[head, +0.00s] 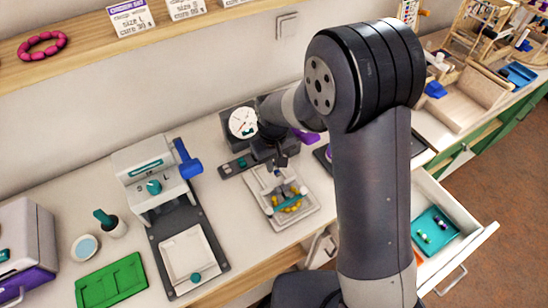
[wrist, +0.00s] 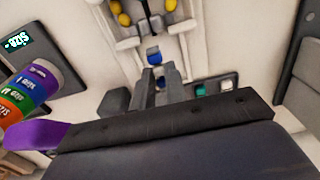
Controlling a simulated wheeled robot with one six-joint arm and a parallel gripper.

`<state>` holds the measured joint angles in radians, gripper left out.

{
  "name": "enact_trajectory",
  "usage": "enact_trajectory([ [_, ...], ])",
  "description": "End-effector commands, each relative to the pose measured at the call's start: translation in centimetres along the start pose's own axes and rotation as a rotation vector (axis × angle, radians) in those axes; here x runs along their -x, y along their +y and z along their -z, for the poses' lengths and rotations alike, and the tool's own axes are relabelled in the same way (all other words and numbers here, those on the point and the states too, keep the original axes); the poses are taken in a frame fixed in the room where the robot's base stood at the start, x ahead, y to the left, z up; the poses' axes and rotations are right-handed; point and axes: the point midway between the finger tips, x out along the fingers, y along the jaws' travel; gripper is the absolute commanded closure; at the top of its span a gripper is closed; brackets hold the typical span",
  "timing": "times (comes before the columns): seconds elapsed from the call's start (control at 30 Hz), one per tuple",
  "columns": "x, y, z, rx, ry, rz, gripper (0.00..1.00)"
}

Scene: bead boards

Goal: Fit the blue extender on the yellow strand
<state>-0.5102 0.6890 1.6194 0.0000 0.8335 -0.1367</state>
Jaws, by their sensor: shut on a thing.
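The yellow strand (head: 290,204) lies in a white tray-like fixture (head: 262,205) on the counter, in front of the dial device. Its yellow beads (wrist: 125,19) also show at the top of the wrist view, on both sides of a grey clip part. My gripper (head: 283,165) points down over the back part of this fixture. In the wrist view my gripper (wrist: 158,72) is shut on the small blue extender (wrist: 153,55), which shows at the fingertips, short of the beads. Whether the extender touches anything below is not clear.
A grey press with a blue handle (head: 187,158) stands left of the fixture, with a green tray (head: 111,281) farther left. A dial gauge (head: 243,122) stands behind. An open drawer with a teal tray (head: 435,229) is at right. Colored rolls (wrist: 30,100) show at left in the wrist view.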

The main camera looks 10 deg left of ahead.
Motion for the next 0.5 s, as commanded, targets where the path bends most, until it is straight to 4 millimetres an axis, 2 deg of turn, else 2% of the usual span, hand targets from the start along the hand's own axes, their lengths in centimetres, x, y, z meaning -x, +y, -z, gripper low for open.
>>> enact_trajectory([
  [0.5,-5.0,0.0,0.0,0.000,-0.001,0.000,1.00],
])
